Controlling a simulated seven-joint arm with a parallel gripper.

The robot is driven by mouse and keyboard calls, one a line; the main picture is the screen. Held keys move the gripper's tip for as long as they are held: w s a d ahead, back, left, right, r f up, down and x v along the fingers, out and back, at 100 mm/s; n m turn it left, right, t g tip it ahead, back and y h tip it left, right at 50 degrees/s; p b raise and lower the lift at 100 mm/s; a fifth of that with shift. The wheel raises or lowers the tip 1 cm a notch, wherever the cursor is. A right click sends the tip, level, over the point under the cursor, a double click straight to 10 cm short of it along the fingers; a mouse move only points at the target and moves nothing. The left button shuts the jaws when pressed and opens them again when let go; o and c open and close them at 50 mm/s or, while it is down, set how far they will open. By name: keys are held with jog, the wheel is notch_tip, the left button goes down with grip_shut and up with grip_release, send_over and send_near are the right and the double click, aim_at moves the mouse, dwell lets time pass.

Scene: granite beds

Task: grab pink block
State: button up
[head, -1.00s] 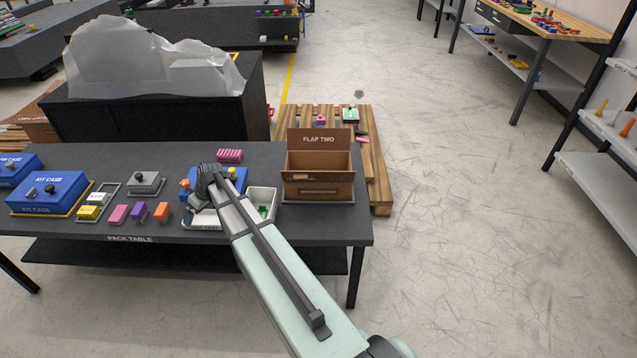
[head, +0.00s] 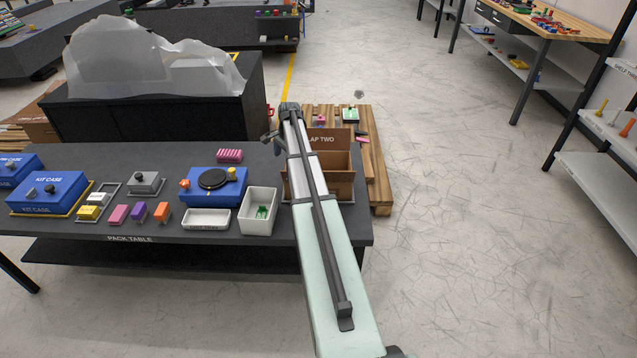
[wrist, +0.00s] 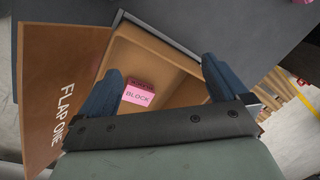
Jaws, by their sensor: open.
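A pink block (wrist: 138,95) with the word BLOCK on it lies inside the open cardboard box (wrist: 178,67) in the wrist view. My gripper (wrist: 161,72) is open, its dark blue fingers apart on either side of the block in that picture; nothing is between them in its grasp. In the head view, my gripper (head: 279,136) is over the back of the box (head: 343,187), and my arm covers much of the box. The block inside is hidden there. Another pink block (head: 118,214) stands on the pack table's front left.
The box's flap marked FLAP ONE (wrist: 62,95) stands out at the left in the wrist view. A white bin (head: 259,211) with a green piece, a blue case (head: 213,186) and a pink ridged piece (head: 229,155) are on the pack table (head: 190,158). A wooden pallet (head: 378,170) is behind.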

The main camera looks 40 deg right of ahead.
jog(key=s+d+m+g, duration=0.2)
jog(key=s+d+m, duration=0.5)
jog(key=d, duration=0.4)
jog(key=shift+m, duration=0.4)
jog(key=f, duration=0.9)
jog(key=w+f, duration=0.1)
jog(key=f, duration=0.3)
jog(key=shift+a+f, duration=0.1)
jog(key=shift+f, duration=0.1)
jog(key=c, duration=1.2)
